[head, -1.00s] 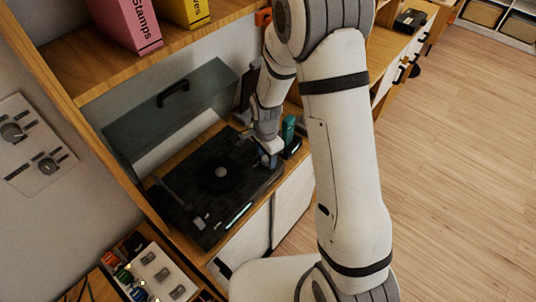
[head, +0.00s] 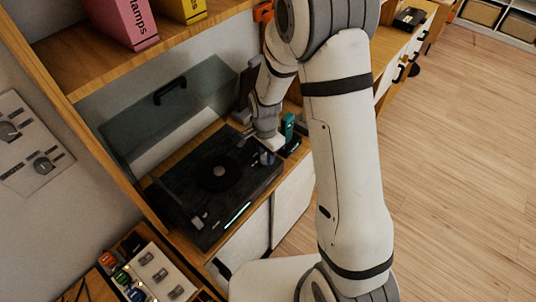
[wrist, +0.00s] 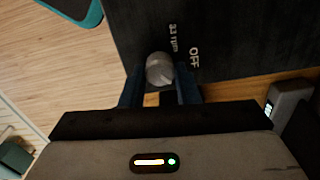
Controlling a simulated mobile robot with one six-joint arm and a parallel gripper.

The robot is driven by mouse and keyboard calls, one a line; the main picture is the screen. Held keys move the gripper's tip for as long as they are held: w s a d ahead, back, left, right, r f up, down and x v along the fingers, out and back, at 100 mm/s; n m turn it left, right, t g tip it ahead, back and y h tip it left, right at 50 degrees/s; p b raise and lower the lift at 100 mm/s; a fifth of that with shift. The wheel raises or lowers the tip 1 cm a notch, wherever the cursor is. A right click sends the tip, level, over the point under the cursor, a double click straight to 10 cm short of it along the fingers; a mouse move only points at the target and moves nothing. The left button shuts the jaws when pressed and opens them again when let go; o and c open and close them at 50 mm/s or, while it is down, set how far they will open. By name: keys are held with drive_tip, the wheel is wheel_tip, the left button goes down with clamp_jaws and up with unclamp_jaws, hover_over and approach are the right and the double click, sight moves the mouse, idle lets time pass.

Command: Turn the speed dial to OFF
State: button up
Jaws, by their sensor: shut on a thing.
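The speed dial (wrist: 160,68), a small grey knob, sits on the black turntable (head: 195,190). In the wrist view, the white labels "33 rpm" (wrist: 173,40) and "OFF" (wrist: 194,57) are printed beside it, above and to the right. My gripper (wrist: 160,84) is shut on the dial, with one dark finger on each side. Which label the dial points to is not clear. In the head view my gripper (head: 270,156) is at the turntable's right corner, and the dial is hidden there.
The turntable's raised lid (head: 170,110) stands behind it. A teal object (head: 288,127) stands close to the right of my gripper. A shelf with pink (head: 122,22) and yellow boxes is above. A tray of small coloured items (head: 150,272) is at lower left.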

sight(265, 156)
drive_tip(key=n+b, duration=0.1)
drive_tip(key=n, duration=0.1)
drive_tip(key=n+b, duration=0.2)
drive_tip(key=n, duration=0.1)
drive_tip(key=shift+s+a+f, duration=0.1)
drive_tip(key=shift+f, duration=0.1)
drive_tip(key=shift+n+b, duration=0.95)
drive_tip(key=shift+n, duration=1.55)
drive_tip(key=shift+s, duration=0.1)
drive_tip(key=o, duration=1)
drive_tip(key=shift+r, duration=0.15)
drive_tip(key=shift+c, duration=0.2)
drive_tip(key=shift+r, duration=0.1)
drive_tip(key=shift+r, duration=0.3)
wheel_tip(265, 156, up, 7)
drive_tip(key=shift+b, duration=0.3)
